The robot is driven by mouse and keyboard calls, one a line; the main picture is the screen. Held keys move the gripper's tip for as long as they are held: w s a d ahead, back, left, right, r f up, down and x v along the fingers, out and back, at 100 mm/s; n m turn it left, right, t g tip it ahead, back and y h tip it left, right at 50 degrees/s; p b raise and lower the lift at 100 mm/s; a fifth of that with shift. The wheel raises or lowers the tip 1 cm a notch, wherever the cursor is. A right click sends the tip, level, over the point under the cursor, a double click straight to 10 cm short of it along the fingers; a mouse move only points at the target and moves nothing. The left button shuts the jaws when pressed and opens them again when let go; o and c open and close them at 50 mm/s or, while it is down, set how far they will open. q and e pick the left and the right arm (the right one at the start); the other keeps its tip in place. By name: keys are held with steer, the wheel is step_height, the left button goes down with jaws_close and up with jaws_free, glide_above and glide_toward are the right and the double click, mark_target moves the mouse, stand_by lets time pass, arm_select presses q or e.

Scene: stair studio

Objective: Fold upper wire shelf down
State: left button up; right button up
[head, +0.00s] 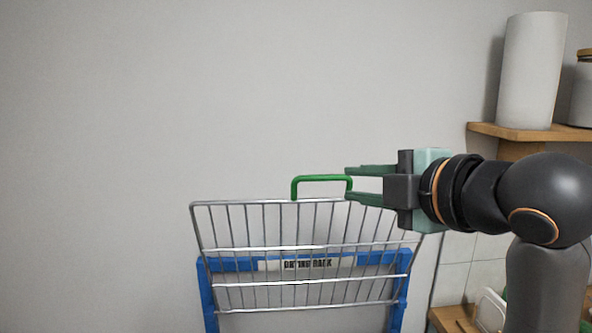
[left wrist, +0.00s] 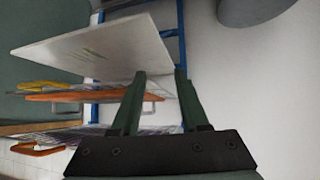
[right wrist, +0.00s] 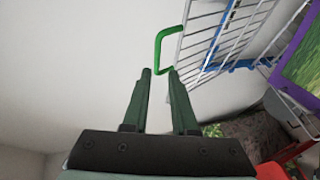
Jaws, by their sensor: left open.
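The upper wire shelf (head: 308,247) is a silver wire grid standing raised at a blue frame (head: 208,296). Its green handle (head: 312,178) sticks up from its top edge. The handle also shows in the right wrist view (right wrist: 159,45), just ahead of the fingertips. My right gripper (head: 346,183) is open at the handle's right end, with a gap between its fingers. Whether they touch the handle I cannot tell. My left gripper (left wrist: 160,72) is open and empty in its wrist view, close to a white panel (left wrist: 95,48); it is not in the head view.
A wooden wall shelf (head: 520,131) on the right holds a white paper roll (head: 531,70) and a jar. In the left wrist view, an orange-edged shelf (left wrist: 75,97) and a yellow handle (left wrist: 40,86) lie below the white panel. The wall left of the rack is bare.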

mark_target(324, 178)
steer(key=p+x, duration=0.1)
steer(key=x, duration=0.4)
steer(key=p+x, duration=0.1)
steer(key=x, duration=0.5)
steer(key=shift+w+a+r, duration=0.15)
steer(key=shift+w+a, duration=0.05)
steer(key=shift+w, duration=0.15)
steer(key=shift+w+a, duration=0.15)
steer(key=shift+w, duration=0.25)
jaws_close()
stand_by(0.7)
